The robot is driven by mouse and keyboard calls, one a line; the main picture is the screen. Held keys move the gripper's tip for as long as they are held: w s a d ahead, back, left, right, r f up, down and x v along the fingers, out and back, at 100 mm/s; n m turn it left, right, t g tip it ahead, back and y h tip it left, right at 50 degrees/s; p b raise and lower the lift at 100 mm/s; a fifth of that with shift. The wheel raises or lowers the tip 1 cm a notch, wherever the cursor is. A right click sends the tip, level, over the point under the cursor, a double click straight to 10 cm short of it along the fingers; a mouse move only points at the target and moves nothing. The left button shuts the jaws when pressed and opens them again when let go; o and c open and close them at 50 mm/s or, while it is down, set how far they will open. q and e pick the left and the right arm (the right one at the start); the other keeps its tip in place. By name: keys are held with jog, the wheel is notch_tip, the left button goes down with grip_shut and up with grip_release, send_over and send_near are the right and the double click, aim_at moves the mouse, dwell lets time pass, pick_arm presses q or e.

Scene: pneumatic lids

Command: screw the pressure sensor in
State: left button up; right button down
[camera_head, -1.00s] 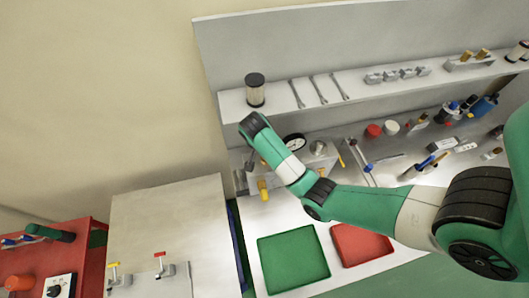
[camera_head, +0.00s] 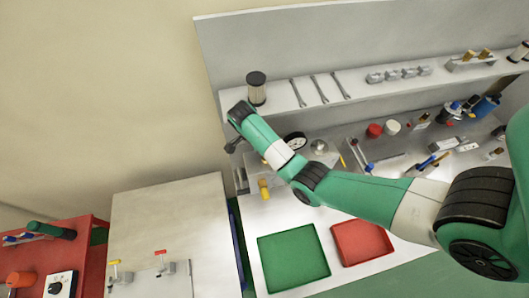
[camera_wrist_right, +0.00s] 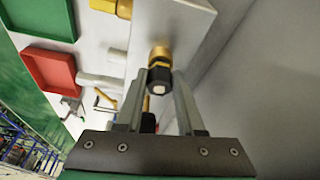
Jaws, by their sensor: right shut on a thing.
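The pressure sensor (camera_wrist_right: 159,84) is a small black hex body with a pale end, in the right wrist view. It lines up with a brass fitting (camera_wrist_right: 160,53) on the side of a pale grey block (camera_wrist_right: 172,22). I cannot tell how deep the sensor sits in the fitting. My right gripper (camera_wrist_right: 161,88) is shut on the sensor, one finger on each side. In the head view my right gripper (camera_head: 233,146) is left of the block, which my arm partly hides; a brass part (camera_head: 264,188) shows below. My left gripper is out of view.
A green tray (camera_head: 322,274) and a red tray (camera_head: 388,246) lie in front. A shelf (camera_head: 370,88) with a filter (camera_head: 256,88) and several wrenches runs behind. A black gauge (camera_head: 295,141) is close to my right arm. A cabinet (camera_head: 165,215) with valves stands at left.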

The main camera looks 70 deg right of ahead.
jog(key=shift+c, duration=2.2)
grip_release()
jog(key=shift+c, duration=0.8)
